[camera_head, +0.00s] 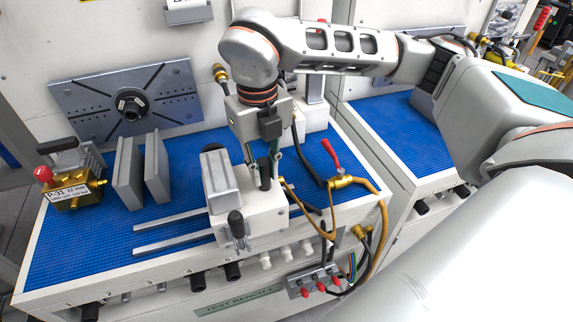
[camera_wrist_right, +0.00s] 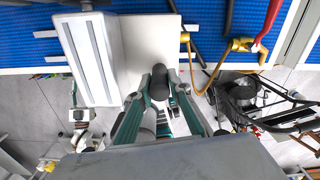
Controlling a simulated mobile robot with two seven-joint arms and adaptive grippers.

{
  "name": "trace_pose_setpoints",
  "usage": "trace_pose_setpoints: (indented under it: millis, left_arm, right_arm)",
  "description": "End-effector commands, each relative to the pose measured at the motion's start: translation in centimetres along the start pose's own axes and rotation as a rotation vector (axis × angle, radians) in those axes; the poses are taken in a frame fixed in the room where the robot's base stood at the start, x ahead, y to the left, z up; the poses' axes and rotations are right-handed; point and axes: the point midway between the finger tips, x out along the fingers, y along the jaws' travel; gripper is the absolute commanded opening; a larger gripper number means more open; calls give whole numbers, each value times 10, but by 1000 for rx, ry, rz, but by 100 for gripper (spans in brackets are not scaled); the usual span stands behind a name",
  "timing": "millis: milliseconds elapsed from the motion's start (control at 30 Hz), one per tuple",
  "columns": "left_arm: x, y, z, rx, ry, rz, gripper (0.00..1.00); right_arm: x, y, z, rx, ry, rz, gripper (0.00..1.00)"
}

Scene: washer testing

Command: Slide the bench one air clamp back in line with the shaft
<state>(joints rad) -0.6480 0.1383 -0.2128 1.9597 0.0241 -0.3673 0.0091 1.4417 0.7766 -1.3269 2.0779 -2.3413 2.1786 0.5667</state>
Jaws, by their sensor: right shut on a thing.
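The air clamp is a white block (camera_head: 265,217) with a grey ribbed body (camera_head: 219,178) on its left side, standing on the blue bench top at the right end of two grey rails (camera_head: 172,221). My right gripper (camera_head: 264,172) reaches down from above and is shut on the clamp's black upright handle (camera_head: 265,178). In the right wrist view the fingers (camera_wrist_right: 160,88) close around the dark handle (camera_wrist_right: 159,77), beside the white block (camera_wrist_right: 148,38). A dark round hub or shaft (camera_head: 132,104) sits in the middle of the slotted grey plate at the back left. My left gripper is not in view.
Two upright grey plates (camera_head: 129,171) stand left of the clamp. A brass pump labelled P-31 (camera_head: 77,184) is at the far left. A red-handled valve (camera_head: 333,160) with a yellow hose lies close right of the clamp. The blue top (camera_head: 75,250) is clear at the front left.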

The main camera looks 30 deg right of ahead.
Motion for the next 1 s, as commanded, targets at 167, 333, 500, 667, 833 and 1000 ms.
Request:
trace_pose_setpoints:
  millis: [167,333,500,667,833,1000]
  left_arm:
    - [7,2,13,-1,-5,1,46]
    - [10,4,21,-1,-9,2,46]
    - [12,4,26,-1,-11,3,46]
    - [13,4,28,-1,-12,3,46]
    - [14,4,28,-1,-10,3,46]
    - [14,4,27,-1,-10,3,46]
  right_arm:
    - [2,59,11,-11,-5,3,0]
    - [1,109,21,-8,-4,2,0]
    - [0,150,30,-5,-5,2,0]
    - [-1,176,35,-4,-4,2,0]
    - [-2,190,38,-1,-5,2,0]
    - [-2,194,39,-2,-5,4,0]
